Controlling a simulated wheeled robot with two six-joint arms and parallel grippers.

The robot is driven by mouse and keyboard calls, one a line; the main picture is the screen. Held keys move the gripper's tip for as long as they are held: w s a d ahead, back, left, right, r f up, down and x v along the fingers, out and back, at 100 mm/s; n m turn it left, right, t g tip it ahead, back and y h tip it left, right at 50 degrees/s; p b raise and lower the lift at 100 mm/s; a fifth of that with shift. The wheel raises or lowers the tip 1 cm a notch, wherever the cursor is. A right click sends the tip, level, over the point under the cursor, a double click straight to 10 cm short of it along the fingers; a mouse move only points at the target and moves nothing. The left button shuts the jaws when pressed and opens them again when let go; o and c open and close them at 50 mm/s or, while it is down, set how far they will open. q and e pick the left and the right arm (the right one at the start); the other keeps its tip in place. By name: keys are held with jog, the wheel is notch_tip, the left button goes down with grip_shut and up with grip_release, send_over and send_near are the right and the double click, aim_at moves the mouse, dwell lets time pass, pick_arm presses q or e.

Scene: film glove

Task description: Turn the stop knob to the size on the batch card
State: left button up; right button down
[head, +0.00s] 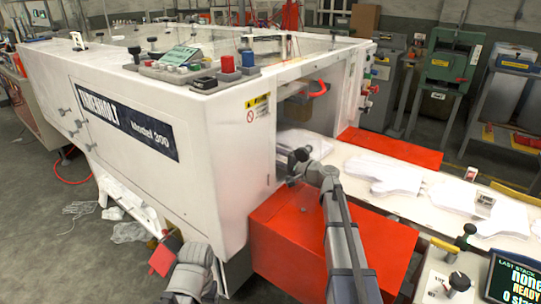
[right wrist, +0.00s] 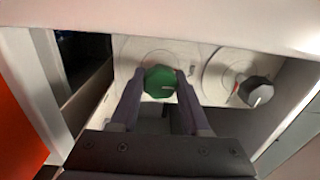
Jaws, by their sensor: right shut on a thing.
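My right gripper (right wrist: 160,82) is shut on a green knob (right wrist: 160,84) with a short pale mark, inside a recess of the white machine (head: 215,130). A dark grey knob (right wrist: 256,92) with a white pointer line sits to its right, apart from the fingers. Each knob has a round dial plate behind it; I cannot read any size on them. In the head view my right gripper (head: 297,158) reaches into the machine's opening, and the knobs are hidden. My left gripper (head: 165,243) is low by the machine's front; its jaws are unclear. I cannot identify a batch card.
Red blocks (head: 300,235) flank the white belt (head: 350,160), which carries glove-shaped stacks (head: 395,180). A control box (head: 440,285) and a screen (head: 515,280) reading "LAST STACK none READY" stand at lower right. The recess walls are close around my right gripper.

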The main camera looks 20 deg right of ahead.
jog(key=shift+c, duration=1.9)
grip_release()
jog(key=shift+s, duration=0.1)
jog(key=v, duration=0.7)
jog(key=shift+s+d, duration=0.25)
jog(key=shift+s, duration=0.05)
notch_tip(320, 180, up, 9)
jog(key=p, duration=0.9)
jog(key=shift+r+p, duration=0.4)
